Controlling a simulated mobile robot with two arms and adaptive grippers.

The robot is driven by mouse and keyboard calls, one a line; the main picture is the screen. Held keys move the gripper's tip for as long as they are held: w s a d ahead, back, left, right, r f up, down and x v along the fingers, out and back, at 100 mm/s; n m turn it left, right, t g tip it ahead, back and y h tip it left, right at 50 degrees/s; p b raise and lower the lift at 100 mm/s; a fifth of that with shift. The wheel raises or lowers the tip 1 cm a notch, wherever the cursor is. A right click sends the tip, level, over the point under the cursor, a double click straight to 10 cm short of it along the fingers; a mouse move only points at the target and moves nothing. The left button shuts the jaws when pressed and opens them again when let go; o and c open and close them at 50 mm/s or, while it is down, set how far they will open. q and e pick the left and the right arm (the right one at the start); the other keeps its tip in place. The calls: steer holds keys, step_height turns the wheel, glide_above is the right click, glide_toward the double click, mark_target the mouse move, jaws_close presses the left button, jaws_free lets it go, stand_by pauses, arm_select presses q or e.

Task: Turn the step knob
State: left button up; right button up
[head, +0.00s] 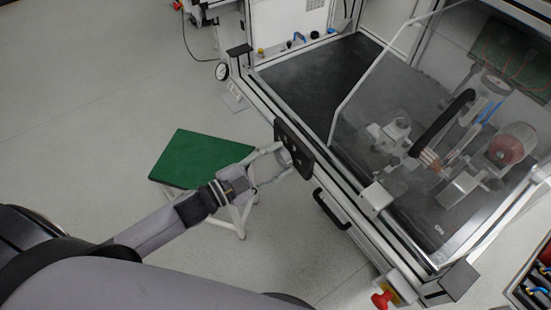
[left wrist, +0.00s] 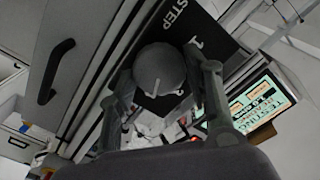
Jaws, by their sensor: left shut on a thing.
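The step knob (left wrist: 159,68) is a round grey knob on a black panel (left wrist: 197,32) marked STEP and 1 in the left wrist view. My left gripper (left wrist: 163,85) has its two fingers around the knob, one on each side, and is shut on it. In the head view my left gripper (head: 272,163) reaches the black panel (head: 294,148) on the front edge of the test bench. The knob is largely hidden there by the fingers. My right gripper is not in view.
A green-topped stool (head: 196,157) stands beneath my left arm. The bench has a black handle (head: 331,209) below the panel, a red emergency button (head: 382,299) at its corner and a transparent cover (head: 420,110) over the machine. Open floor lies at the left.

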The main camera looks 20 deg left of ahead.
arm_select(q)
steer(key=shift+m, duration=0.3)
steer(key=o, duration=1.1)
steer(key=shift+o, duration=0.2)
steer(key=v, duration=1.2)
